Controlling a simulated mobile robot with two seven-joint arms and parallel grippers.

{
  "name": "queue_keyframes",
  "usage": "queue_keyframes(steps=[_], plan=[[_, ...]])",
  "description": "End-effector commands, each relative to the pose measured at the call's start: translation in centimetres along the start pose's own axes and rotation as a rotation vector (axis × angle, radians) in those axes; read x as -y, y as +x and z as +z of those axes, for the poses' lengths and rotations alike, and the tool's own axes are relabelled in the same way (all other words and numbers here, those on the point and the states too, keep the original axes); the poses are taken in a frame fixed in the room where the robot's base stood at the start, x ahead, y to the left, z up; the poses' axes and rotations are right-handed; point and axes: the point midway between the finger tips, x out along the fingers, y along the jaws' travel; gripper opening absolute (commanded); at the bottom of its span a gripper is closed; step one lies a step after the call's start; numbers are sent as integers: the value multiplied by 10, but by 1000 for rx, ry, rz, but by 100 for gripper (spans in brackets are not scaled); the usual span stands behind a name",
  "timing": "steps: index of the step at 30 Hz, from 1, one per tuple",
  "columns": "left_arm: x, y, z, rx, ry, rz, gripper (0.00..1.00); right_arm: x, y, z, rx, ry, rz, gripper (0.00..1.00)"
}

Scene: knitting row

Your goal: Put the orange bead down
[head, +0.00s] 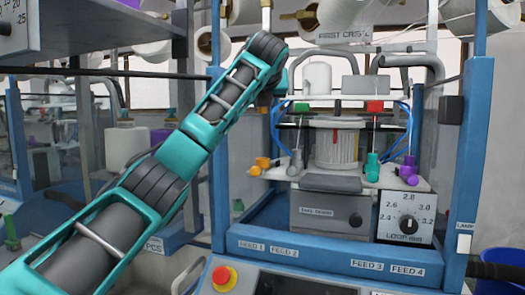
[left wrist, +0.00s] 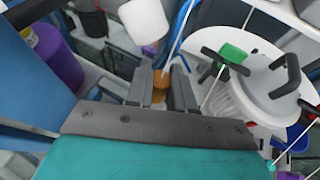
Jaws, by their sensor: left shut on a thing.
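My left gripper (left wrist: 161,90) is shut on the orange bead (left wrist: 160,84), which shows between the two grey fingers in the left wrist view. Most of the bead is covered by the fingers. In the head view my left arm reaches up from the lower left to the left side of the knitting machine, and its fingertips are hidden. An orange piece (head: 262,163) shows at the left end of the machine's white plate (head: 285,173); I cannot tell whether it is the held bead. My right gripper is not in view.
A green-topped lever (left wrist: 233,53) stands right of my left gripper, beside the white round machine head (left wrist: 262,80). A white cylinder (left wrist: 143,20) and a purple spool (left wrist: 58,58) are close on the left. A blue post (head: 467,160), a red-topped lever (head: 375,106) and thin blue tubes surround the machine.

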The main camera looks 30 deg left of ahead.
Motion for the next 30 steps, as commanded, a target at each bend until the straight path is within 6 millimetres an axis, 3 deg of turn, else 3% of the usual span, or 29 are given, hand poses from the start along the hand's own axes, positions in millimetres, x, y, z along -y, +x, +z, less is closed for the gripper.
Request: queue_keyframes(steps=[3, 9, 22, 30], plan=[[0, 14, -32, -3, 3, 1, 0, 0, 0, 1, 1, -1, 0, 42], [0, 28, -68, -2, 1, 1, 0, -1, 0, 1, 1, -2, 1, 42], [0, 46, -112, -2, 0, 1, 0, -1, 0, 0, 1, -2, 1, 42], [0, 49, -118, -12, 4, 4, 0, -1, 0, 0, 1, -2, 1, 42]])
